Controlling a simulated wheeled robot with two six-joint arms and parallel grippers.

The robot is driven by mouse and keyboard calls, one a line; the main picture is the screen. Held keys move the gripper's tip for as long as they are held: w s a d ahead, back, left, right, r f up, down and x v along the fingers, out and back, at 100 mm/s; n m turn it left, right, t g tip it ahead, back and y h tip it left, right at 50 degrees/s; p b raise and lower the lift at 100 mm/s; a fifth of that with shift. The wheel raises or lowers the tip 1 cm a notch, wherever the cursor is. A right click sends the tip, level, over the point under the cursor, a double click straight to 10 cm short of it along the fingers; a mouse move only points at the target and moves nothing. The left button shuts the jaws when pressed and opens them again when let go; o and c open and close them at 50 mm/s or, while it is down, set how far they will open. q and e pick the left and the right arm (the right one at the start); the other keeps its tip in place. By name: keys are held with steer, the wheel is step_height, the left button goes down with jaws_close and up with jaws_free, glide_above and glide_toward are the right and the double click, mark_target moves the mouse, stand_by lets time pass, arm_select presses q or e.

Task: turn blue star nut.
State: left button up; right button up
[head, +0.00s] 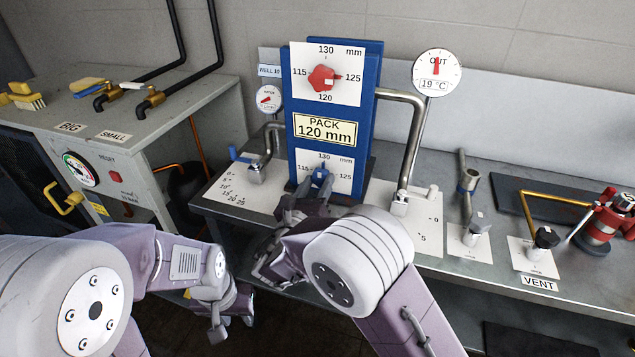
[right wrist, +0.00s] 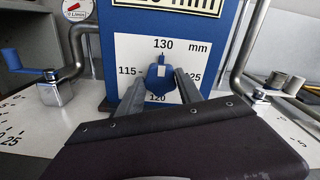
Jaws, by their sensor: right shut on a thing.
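The blue star nut (head: 320,177) sits on the lower white dial plate (head: 341,179) of the blue panel. Its pointer looks to face up towards 130; it also shows in the right wrist view (right wrist: 160,80). My right gripper (head: 312,200) is shut on the blue star nut, with one finger on each side of it in the right wrist view (right wrist: 160,92). My left gripper (head: 220,328) hangs low in front of the bench, away from the nut. Its fingers are too unclear to tell open from shut.
A red star nut (head: 322,78) sits on the upper dial, pointing right towards 125. Steel pipes (head: 414,130) stand close on both sides of the panel. A VENT valve (head: 545,238) and red device (head: 605,222) stand at right. A grey cabinet (head: 150,120) stands at left.

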steer(key=shift+f, duration=0.1)
steer(key=o, duration=1.4)
steer(key=shift+c, duration=0.2)
steer(key=v, duration=0.9)
steer(key=shift+p, duration=0.35)
